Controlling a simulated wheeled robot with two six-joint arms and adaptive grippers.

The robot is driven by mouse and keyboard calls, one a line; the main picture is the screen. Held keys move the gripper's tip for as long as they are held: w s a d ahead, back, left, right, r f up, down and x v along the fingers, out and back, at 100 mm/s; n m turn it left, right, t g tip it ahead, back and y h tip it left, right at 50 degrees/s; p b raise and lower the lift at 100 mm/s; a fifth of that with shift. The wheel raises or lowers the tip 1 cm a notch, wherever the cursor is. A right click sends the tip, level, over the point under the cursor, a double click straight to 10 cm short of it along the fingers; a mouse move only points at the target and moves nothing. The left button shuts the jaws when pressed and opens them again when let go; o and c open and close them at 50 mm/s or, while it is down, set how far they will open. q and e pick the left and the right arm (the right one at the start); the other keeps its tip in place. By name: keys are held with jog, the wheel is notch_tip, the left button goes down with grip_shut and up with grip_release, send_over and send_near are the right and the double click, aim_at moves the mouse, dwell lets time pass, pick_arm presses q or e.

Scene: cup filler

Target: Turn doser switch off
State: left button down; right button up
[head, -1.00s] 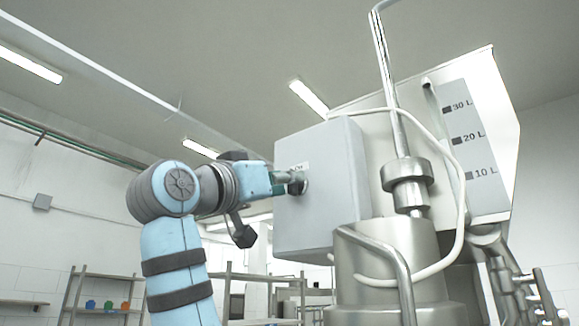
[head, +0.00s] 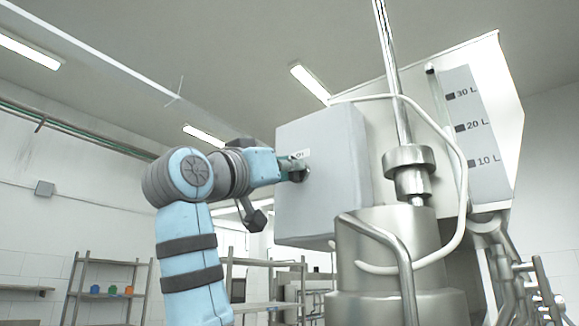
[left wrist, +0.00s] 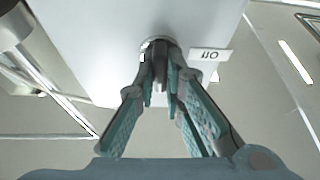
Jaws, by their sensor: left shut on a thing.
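The doser switch (head: 304,172) is a small dark round knob on the left face of the grey control box (head: 322,175). My left gripper (head: 289,172) reaches it from the left. In the left wrist view, the dark switch (left wrist: 158,45) sits between the fingertips of my left gripper (left wrist: 164,84), and the fingers are shut on it. The fingers hide much of the knob, so its exact turn is hard to tell. My right gripper is not in view.
A steel cylinder (head: 385,245) with a vertical pipe stands in front of the box. A white cable (head: 464,200) loops beside it. The hopper (head: 495,110) with litre marks is behind at the right. Shelves (head: 105,295) stand at the back left.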

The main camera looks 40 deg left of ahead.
pick_arm(q)
jog(key=shift+n, duration=0.3)
jog(key=shift+r+n+g+y+p, duration=0.1)
jog(key=shift+n+g+y+p, duration=0.95)
jog(key=shift+n, duration=2.5)
jog(key=shift+n+g+y+p, duration=0.95)
jog(key=shift+n+y+p, duration=0.2)
jog(key=shift+n, duration=2.45)
jog(key=shift+r+n+g+y+p, duration=0.1)
jog(key=shift+n+g+y+p, duration=0.95)
jog(key=shift+n, duration=2.5)
jog(key=shift+f, duration=0.1)
jog(key=c, duration=1.7)
grip_release()
